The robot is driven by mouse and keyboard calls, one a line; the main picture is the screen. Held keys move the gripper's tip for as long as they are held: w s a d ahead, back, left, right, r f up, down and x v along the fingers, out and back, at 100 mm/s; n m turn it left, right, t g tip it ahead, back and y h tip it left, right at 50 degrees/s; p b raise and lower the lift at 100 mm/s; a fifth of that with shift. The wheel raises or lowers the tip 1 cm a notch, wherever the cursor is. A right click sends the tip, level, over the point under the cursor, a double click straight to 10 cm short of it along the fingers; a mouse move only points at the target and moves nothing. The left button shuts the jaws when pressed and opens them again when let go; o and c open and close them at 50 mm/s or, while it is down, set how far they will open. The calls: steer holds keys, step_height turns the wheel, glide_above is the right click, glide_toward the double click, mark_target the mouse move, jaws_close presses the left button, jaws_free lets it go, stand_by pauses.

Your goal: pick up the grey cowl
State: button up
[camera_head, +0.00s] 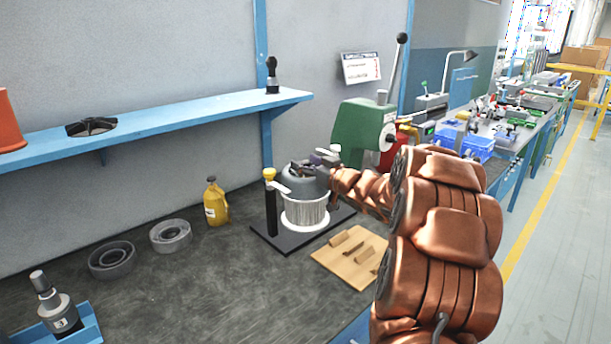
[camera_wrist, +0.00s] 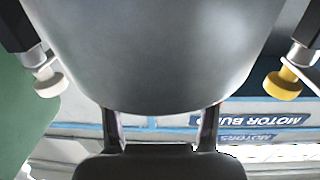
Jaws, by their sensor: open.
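The grey cowl (camera_head: 306,184) sits as a dark grey cap on top of a ribbed white motor body (camera_head: 305,212), which stands upright on a black base plate (camera_head: 268,241). In the wrist view the smooth grey cowl (camera_wrist: 160,50) fills the upper middle. My gripper (camera_head: 322,160) is at the cowl's top right side, partly hidden by its own links. In the wrist view my gripper (camera_wrist: 160,112) is open, one finger on each side below the cowl's lower edge. I cannot tell whether the fingers touch it.
A yellow-knobbed clamp post (camera_head: 270,205) stands just left of the motor. A wooden board (camera_head: 350,258) with small parts lies to the right, a green press (camera_head: 360,130) behind. A yellow bottle (camera_head: 215,202) and two grey rings (camera_head: 113,262) are left. A blue shelf (camera_head: 170,116) hangs above.

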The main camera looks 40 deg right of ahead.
steer(key=shift+w, duration=0.35)
jaws_close()
stand_by(0.3)
